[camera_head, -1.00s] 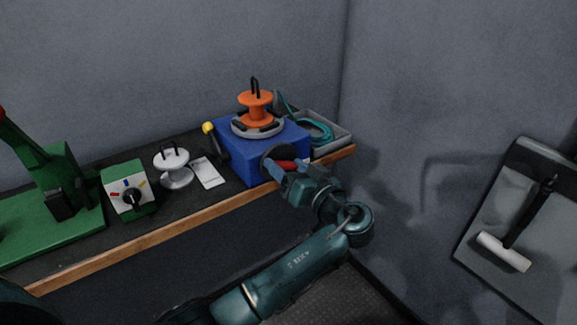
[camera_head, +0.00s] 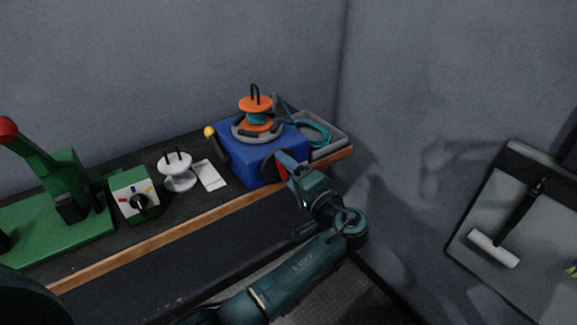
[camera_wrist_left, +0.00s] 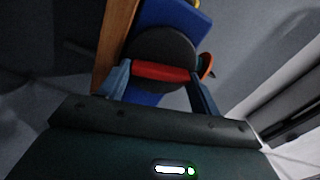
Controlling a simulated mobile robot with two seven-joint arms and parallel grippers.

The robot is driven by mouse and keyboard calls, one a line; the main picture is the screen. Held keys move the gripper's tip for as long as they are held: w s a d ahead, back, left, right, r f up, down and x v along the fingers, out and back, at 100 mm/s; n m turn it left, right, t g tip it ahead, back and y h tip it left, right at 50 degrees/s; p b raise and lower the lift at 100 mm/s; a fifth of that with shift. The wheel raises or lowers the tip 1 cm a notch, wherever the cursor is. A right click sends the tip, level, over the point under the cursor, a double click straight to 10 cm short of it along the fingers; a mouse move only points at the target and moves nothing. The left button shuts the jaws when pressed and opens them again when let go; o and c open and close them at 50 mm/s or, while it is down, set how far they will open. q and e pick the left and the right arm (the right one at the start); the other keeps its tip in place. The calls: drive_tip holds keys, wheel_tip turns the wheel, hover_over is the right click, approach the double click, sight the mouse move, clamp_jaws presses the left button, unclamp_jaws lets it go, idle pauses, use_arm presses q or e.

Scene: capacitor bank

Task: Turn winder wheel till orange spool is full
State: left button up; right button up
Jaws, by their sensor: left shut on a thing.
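The blue winder (camera_head: 243,163) stands at the right end of the bench, with the orange spool (camera_head: 255,103) upright on its grey top plate. Teal wire (camera_head: 257,119) shows around the spool's core between the orange flanges. The dark winder wheel (camera_head: 267,165) is on the winder's front face. My left gripper (camera_head: 285,168) is at the wheel, shut on its red handle (camera_head: 281,174). In the left wrist view, the red handle (camera_wrist_left: 160,71) lies between both fingers, across the dark wheel (camera_wrist_left: 165,45). My right gripper is not in view.
A grey tray (camera_head: 339,139) with a teal coil (camera_head: 315,133) sits right of the winder. A wall panel (camera_head: 482,271) is at right.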

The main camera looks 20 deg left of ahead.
use_arm(q)
drive_tip(key=shift+m+p, duration=0.55)
drive_tip(key=shift+m, duration=0.65)
drive_tip(key=o, duration=1)
drive_tip(key=shift+f, duration=0.1)
